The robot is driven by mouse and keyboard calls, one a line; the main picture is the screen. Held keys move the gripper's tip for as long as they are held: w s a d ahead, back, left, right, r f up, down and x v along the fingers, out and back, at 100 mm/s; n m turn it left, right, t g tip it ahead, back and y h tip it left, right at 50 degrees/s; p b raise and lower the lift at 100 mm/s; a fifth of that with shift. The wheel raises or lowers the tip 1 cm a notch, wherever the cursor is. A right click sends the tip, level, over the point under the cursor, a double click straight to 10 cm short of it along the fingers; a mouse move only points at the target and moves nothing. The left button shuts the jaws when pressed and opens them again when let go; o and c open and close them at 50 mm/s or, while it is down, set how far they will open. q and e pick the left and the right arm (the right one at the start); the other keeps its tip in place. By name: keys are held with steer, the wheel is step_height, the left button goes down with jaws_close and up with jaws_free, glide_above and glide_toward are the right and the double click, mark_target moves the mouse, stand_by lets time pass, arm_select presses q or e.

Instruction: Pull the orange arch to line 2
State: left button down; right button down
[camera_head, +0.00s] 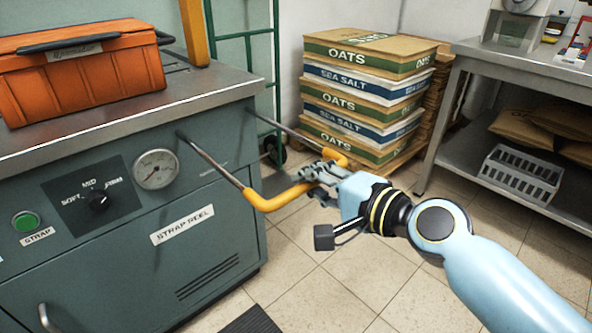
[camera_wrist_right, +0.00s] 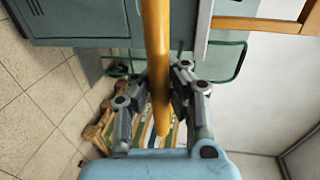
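The orange arch (camera_head: 277,200) is a yellow-orange bar bent at its ends, on two grey rods that stick out from the front of the green machine. My right gripper (camera_head: 322,173) is at the middle of the bar, its fingers covering part of it. In the right wrist view the arch (camera_wrist_right: 156,50) runs between the two fingers of my right gripper (camera_wrist_right: 160,88), which lie close on both sides, closed on it. I cannot make out a line 2 or any numbered marks on the rods. My left gripper is not in view.
The machine (camera_head: 120,235) carries an orange case (camera_head: 85,75) and an upright orange post (camera_head: 193,30) on top. Stacked oats and sea salt sacks (camera_head: 365,95) stand behind the arch. A steel table (camera_head: 462,90) with a grey crate (camera_head: 520,175) is at right. Tiled floor before the machine is mostly clear.

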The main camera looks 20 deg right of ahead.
steer(key=shift+s+f, duration=0.15)
steer(key=shift+s, duration=0.15)
steer(key=c, duration=1.9)
jaws_free()
steer(key=shift+o, duration=1)
steer(key=shift+s+d, duration=0.15)
steer(key=shift+s, duration=0.1)
steer(key=shift+o, duration=1.1)
steer(key=shift+s+d+r, duration=0.1)
steer(key=shift+s+r, duration=0.1)
steer(key=shift+o, duration=1.2)
steer(key=shift+w, duration=0.15)
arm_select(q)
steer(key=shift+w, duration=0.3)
arm_select(e)
steer(key=v, duration=1.2)
